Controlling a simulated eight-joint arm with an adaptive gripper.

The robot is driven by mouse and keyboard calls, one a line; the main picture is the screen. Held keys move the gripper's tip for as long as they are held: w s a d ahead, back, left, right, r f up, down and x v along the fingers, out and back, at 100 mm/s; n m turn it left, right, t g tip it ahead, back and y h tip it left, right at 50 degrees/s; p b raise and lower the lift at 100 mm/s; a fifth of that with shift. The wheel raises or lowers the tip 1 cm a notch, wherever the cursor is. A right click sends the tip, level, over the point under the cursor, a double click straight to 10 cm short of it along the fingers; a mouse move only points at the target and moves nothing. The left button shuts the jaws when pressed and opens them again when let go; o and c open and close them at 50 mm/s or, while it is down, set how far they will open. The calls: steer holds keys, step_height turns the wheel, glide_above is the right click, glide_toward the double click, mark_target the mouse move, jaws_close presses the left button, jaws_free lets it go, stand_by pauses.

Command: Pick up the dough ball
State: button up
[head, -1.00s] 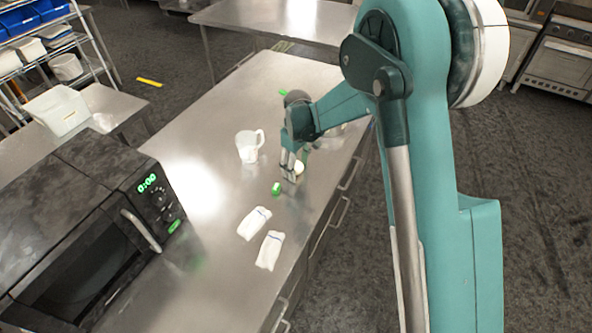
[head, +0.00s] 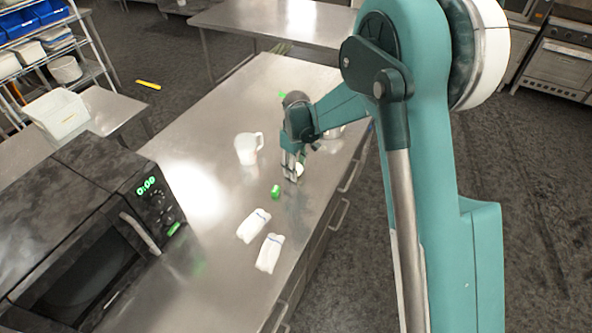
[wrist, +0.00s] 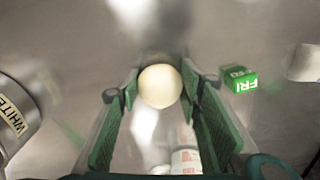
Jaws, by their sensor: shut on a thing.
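The pale, round dough ball (wrist: 160,86) sits between my gripper's two green-padded fingers in the wrist view. My gripper (head: 292,174) points down at the steel counter and is shut on the ball. In the head view the dough ball (head: 299,169) shows as a small pale patch, partly hidden by the fingers. I cannot tell whether the ball is clear of the counter.
A dark microwave (head: 85,225) stands at left.

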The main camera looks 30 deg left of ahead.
steer(key=shift+r, duration=4.8)
